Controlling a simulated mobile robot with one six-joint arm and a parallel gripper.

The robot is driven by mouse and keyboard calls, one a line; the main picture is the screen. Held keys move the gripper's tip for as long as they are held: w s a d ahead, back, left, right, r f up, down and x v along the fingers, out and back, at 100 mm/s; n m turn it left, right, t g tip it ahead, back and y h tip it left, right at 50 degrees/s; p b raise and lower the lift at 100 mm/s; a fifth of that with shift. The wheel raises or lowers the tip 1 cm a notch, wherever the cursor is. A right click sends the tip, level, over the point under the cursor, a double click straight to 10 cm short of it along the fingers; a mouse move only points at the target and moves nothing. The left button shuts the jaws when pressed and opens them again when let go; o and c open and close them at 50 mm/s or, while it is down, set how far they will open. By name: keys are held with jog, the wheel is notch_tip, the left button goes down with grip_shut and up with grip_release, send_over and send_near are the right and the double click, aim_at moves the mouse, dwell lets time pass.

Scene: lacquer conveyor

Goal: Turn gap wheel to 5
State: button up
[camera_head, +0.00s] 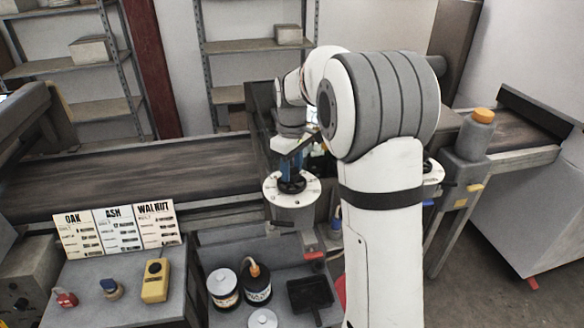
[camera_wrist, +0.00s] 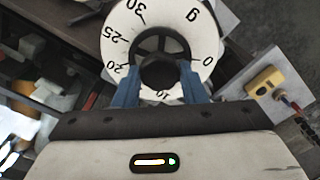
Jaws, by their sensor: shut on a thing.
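A black handwheel (camera_head: 292,184) sits on a round white dial plate (camera_head: 275,196) beside the conveyor in the head view. My gripper (camera_head: 291,172) is above it, pointing down, with its blue fingers at the wheel.
A second white dial (camera_head: 434,172) is partly hidden behind my arm. Three cards (camera_head: 117,231) marked OAK, ASH and WALNUT stand at the left. A yellow device (camera_head: 154,281), jars (camera_head: 223,288) and a black tray (camera_head: 310,296) are below. The conveyor belt (camera_head: 130,178) is clear.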

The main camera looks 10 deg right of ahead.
aim_at(292, 171)
jog(key=n, duration=0.6)
dwell(0.6)
jog(key=o, duration=1)
notch_tip(292, 171, up, 8)
jog(key=shift+f+b, duration=0.15)
jog(key=shift+b, duration=0.35)
